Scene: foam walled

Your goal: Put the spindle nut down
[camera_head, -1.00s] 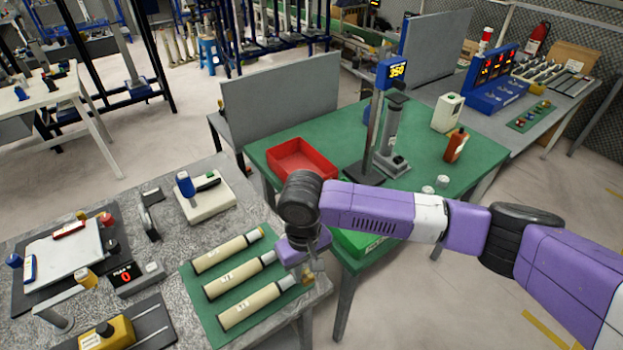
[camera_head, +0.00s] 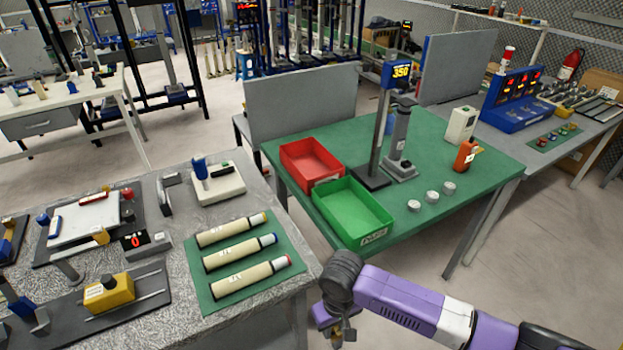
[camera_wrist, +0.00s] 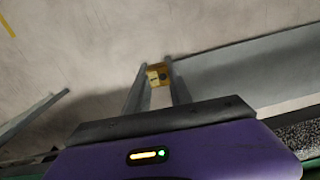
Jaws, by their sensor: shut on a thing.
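The spindle nut (camera_wrist: 159,74) is a small brass-yellow block with a dark spot on its face. In the wrist view it sits between the two finger ends of my gripper (camera_wrist: 157,82), which is shut on it. Bare floor shows behind it. In the head view my gripper (camera_head: 337,337) hangs low at the bottom edge, in front of the gap between the grey bench and the green table. The nut is too small there to make out clearly.
The grey speckled bench (camera_head: 270,317) carries a green mat (camera_head: 207,297) with three cream tubes. The green table (camera_head: 440,225) holds a red tray (camera_head: 312,163), a green tray (camera_head: 352,212), a display post (camera_head: 378,130) and three small pale round pieces. The table's front right is clear.

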